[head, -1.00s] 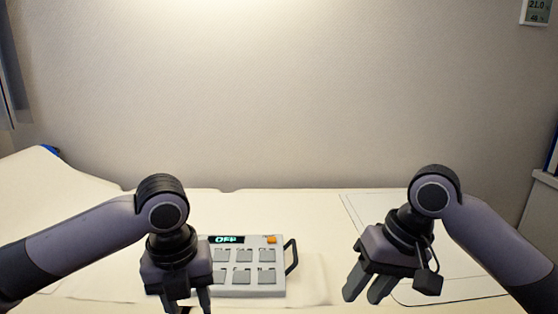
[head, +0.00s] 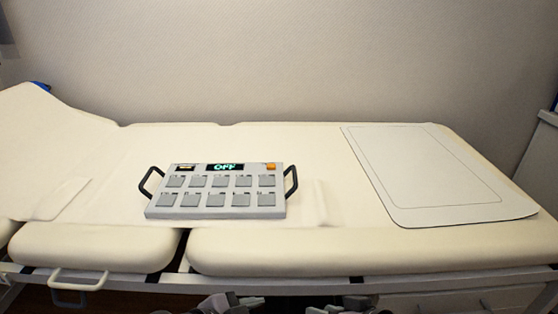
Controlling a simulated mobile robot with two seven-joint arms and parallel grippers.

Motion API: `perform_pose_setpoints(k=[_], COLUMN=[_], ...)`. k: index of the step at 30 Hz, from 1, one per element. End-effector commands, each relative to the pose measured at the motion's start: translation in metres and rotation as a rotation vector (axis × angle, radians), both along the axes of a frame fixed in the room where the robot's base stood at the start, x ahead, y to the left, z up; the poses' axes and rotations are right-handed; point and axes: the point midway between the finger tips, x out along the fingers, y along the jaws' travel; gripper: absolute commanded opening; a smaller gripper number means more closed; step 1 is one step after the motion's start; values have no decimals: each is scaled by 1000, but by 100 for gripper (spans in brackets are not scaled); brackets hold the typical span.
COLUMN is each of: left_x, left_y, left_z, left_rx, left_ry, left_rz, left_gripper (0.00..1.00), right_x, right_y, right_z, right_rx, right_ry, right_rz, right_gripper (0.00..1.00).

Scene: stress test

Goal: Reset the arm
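Parts of my two arms show at the bottom edge, below the bed's front edge. The part on the left (head: 230,302) seems to be the end of my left arm, and the part on the right (head: 343,304) seems to be the end of my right arm. Both are cut off by the frame and dark, so I cannot tell whether either gripper is open or shut. Neither touches anything on the bed.
A grey button box (head: 218,213) with two black side handles, several grey keys, an orange button (head: 271,167) and a display reading "OFF" lies on the cream padded bed (head: 300,250). A white outlined mat (head: 440,215) lies at right. The bed between them is clear.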

Motion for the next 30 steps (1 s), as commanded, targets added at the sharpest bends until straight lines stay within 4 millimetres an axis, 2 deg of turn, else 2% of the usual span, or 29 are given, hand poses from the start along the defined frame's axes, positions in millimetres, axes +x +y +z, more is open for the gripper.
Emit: perform_pose_setpoints(k=[1, 9, 19, 20, 21, 30], left_x=[-8, -40, -94, -91, -90, -96], left_y=[7, 61, 130, 129, 130, 139], left_z=[-15, -61, -99, -81, -72, -23], left_rx=[-49, -259, -381, -383, -380, -357], left_ry=[32, 128, 163, 157, 156, 165], left_rz=[81, 501, 853, 851, 849, 871], left_gripper=[44, 44, 44, 44, 44, 44], right_x=[-10, -52, -105, -102, -101, -107], right_y=[-4, -39, -79, -79, -80, -90], right_z=[-15, -57, -84, -66, -57, -9], right_rx=[-8, -133, -336, -335, -335, -352], right_ry=[-21, -175, -300, -304, -303, -277], right_rz=[-19, -103, -140, -141, -142, -158], right_gripper=[39, 39, 39, 39, 39, 39])
